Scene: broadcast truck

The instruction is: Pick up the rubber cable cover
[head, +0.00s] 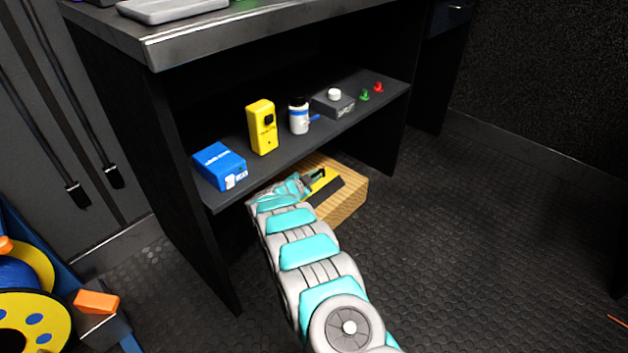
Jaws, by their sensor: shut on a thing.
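The rubber cable cover (327,191), black with yellow, shows just at the end of my arm, low under the shelf of the black desk. My gripper (317,175) reaches in from the front and is shut on the cover. The fingers are small and dark in the view, and part of the cover is hidden behind them and the wrist. The cover is over the top of a light wooden box (352,194); I cannot tell whether it touches the box.
The desk's shelf (230,196) hangs just above my wrist, with a blue box (219,166), yellow device (262,128), white bottle (298,116) and grey button box (333,102) on it. A cable reel (32,318) stands at left.

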